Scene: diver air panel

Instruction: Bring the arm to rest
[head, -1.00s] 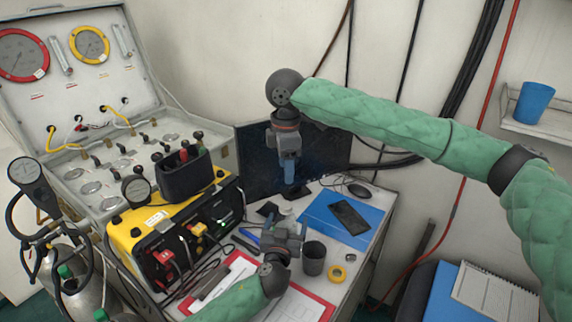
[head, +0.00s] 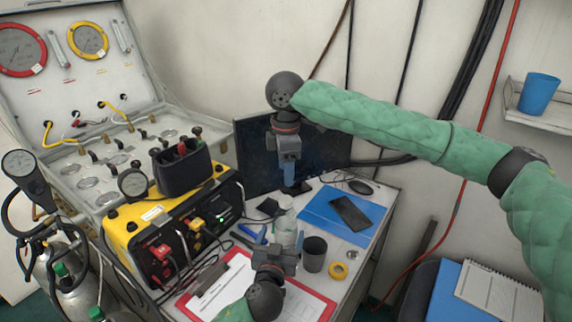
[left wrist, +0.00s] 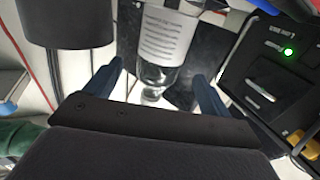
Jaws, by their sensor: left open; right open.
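My left gripper (head: 287,240) is low over the desk in the head view, just in front of a clear bottle (head: 286,222). In the left wrist view its two blue fingers (left wrist: 162,82) are spread apart. The bottle with a printed white label (left wrist: 165,40) stands beyond and between them, and I cannot tell whether they touch it. My right gripper (head: 289,172) hangs pointing down in front of the dark monitor (head: 250,150), at the end of the green padded arm, apart from the desk things. Its fingertip gap is not clear in the head view.
The yellow and black radio box (head: 150,235) stands left of my left gripper. A dark cup (head: 314,254), yellow tape roll (head: 338,271), red clipboard (head: 318,306) and phone (head: 350,213) on a blue folder (head: 325,222) crowd the desk. The air panel case (head: 75,125) is behind left.

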